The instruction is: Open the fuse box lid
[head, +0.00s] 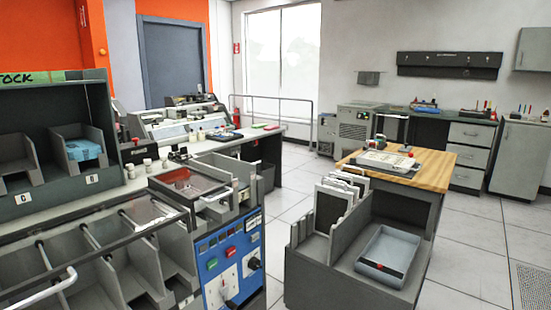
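I cannot clearly pick out a fuse box or its lid. A blue control panel (229,262) with red and green buttons and black plugs is on the front of the grey card machine in the foreground. A closed grey wall cabinet (533,48) hangs at the upper right edge. I cannot tell whether either one is the fuse box. Neither of my grippers shows in the head view.
A wood-topped table (433,165) stands right of centre, with a grey card rack (345,245) before it. A stock shelf (95,105) fills the left. White floor (470,255) is clear at the right, beside a floor grate (533,285). A long desk (262,133) runs behind.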

